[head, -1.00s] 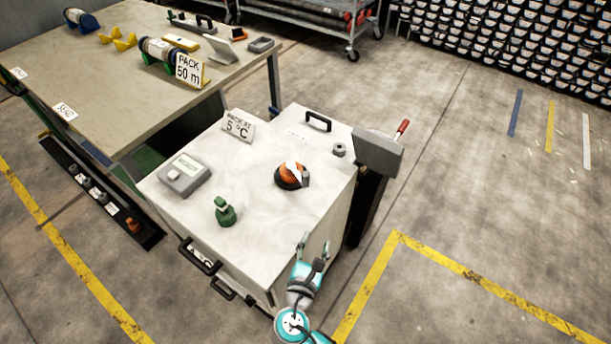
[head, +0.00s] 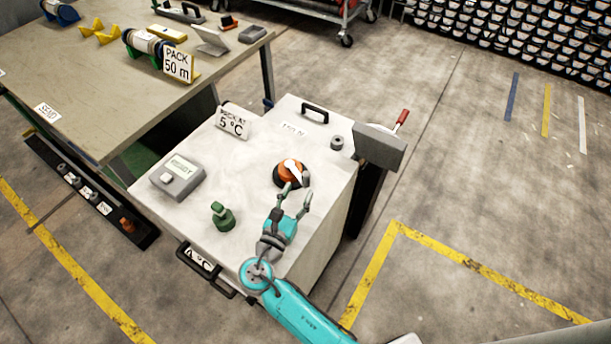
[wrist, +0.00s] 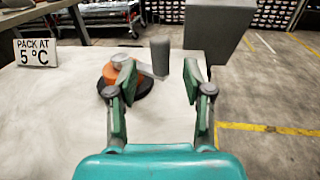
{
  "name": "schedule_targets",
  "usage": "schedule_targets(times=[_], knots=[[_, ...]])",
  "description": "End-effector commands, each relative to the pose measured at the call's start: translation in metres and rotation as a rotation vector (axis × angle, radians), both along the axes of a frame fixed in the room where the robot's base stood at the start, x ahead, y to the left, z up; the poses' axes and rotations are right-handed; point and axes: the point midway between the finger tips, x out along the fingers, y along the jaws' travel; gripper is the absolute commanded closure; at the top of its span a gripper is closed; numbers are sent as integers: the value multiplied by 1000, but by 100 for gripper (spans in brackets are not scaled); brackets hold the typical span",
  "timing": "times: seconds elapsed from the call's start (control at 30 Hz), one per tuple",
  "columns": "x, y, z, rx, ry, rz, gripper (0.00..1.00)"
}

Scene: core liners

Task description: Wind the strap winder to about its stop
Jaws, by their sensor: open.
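The strap winder (head: 289,172) is an orange drum on a dark round base, on the white top of the cabinet. In the wrist view the drum (wrist: 110,73) sits left of centre, with a pale crank arm reaching right to an upright grey handle (wrist: 160,57). My gripper (head: 294,196) is open and empty, just on the near side of the winder. In the wrist view the handle shows between the fingers (wrist: 158,78), seemingly beyond their tips; contact cannot be told. The left finger covers part of the drum and crank arm.
The cabinet top (head: 255,160) also bears a green knobbed piece (head: 222,216), a grey display box (head: 178,177), a "PACK AT 5 °C" sign (head: 233,121), a black handle (head: 315,110) and a small grey cylinder (head: 337,142). A grey box (head: 378,147) with a red-handled lever stands at the right edge.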

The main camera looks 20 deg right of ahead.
Motion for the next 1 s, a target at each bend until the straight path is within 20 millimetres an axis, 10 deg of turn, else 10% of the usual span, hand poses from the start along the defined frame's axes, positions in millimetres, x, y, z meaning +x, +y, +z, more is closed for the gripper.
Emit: schedule_targets(times=[0.77, 1.0], knots=[[44, -42, 0, 0, 0, 1, 50], [44, -42, 0, 1, -1, 1, 100]])
